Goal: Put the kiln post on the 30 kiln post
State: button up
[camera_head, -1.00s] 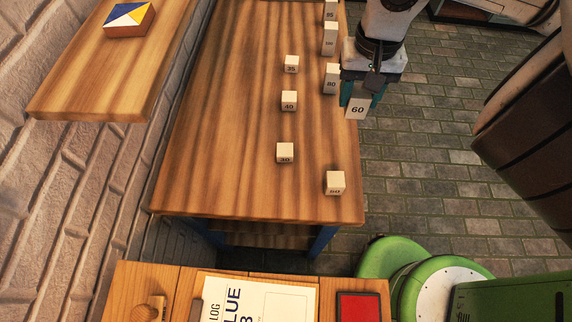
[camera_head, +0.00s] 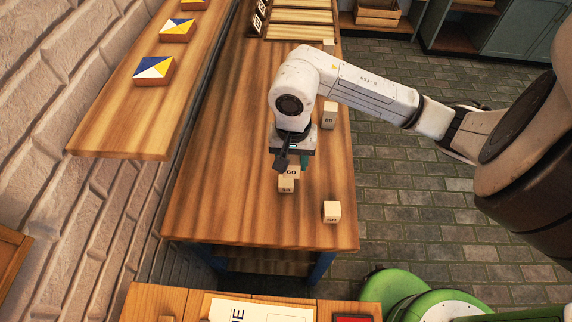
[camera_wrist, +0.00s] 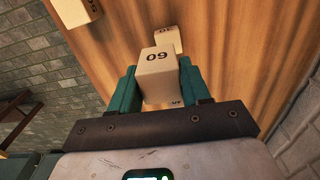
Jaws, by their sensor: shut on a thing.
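My gripper (camera_head: 289,167) is shut on a pale kiln post marked 60 (camera_head: 292,173). In the wrist view, this post (camera_wrist: 157,75) sits between the green fingers of my gripper (camera_wrist: 160,85). The 30 kiln post (camera_head: 286,187) stands on the wooden table. In the head view, the held post's lower edge overlaps the top of the 30 post. In the wrist view, the 30 post (camera_wrist: 169,38) shows partly behind the held post, toward the top. I cannot tell whether the two touch.
Another post (camera_head: 332,212) stands right of the 30 post near the table's front edge. An 80 post (camera_head: 329,115) stands farther back by the right edge. A shelf (camera_head: 118,128) with painted tiles overhangs at left.

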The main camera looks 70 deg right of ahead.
jog(key=shift+w+a+f, duration=0.2)
jog(key=shift+w+f, duration=0.45)
jog(key=shift+f, duration=1.7)
jog(key=shift+f, duration=0.2)
jog(key=o, duration=1.2)
jog(key=shift+r, duration=0.1)
notch_tip(320, 180, up, 12)
jog(key=shift+w+r+b, duration=0.1)
jog(key=shift+b, duration=0.25)
